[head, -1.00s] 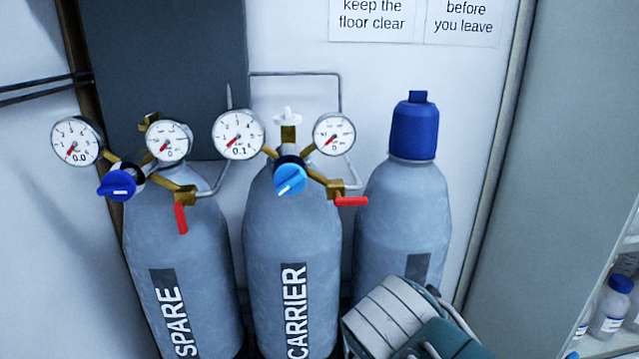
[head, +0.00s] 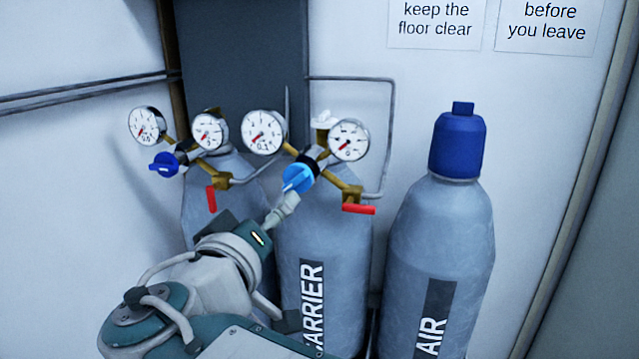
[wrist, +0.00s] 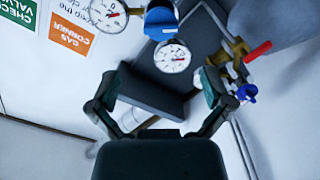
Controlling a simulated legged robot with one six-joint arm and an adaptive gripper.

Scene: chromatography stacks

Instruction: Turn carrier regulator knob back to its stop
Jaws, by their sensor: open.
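The carrier regulator's light blue knob (head: 298,178) sits between its two gauges, above the carrier cylinder (head: 350,250). Its light pointer bar is slanted. In the wrist view the light blue knob (wrist: 160,20) is at the top, beyond the fingers. My gripper (head: 288,262) is in front of the carrier cylinder, with one finger tip near the underside of the knob; I cannot tell whether they touch. In the wrist view my gripper (wrist: 168,102) has its fingers spread, with nothing held between them. The carrier left gauge (head: 264,132) has its needle low.
The spare regulator's dark blue knob (head: 164,164) and red lever (head: 211,199) are at left. The carrier's red lever (head: 358,209) is right of its knob. The air cylinder (head: 440,240) stands capped at right. A thin pipe (head: 388,120) runs along the wall.

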